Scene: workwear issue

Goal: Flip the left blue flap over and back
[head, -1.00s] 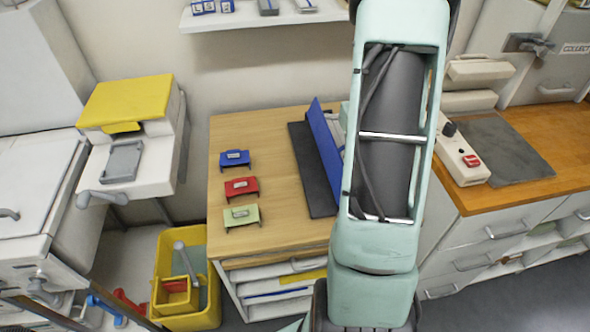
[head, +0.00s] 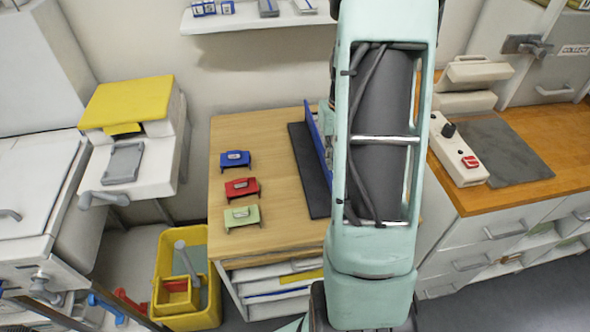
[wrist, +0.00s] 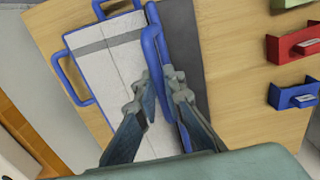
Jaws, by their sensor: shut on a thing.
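The blue flap (head: 318,139) stands steeply on edge on the wooden table, between a dark mat and my arm in the head view. In the wrist view the blue flap (wrist: 174,72) shows nearly edge-on, with a blue loop along its edge. My gripper (wrist: 158,88) is shut on the blue flap, with a finger on each side of its blue edge; the exact contact is hard to make out. A pale panel (wrist: 112,62) with blue loop handles lies to the left in the wrist view. My arm hides the gripper and most of the panel in the head view.
A dark mat (head: 312,180) lies beside the flap. Small blue (head: 235,159), red (head: 242,188) and green (head: 242,217) holders stand along the table's left side (head: 270,135), with bare wood between. A control box (head: 456,150) stands on the right counter.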

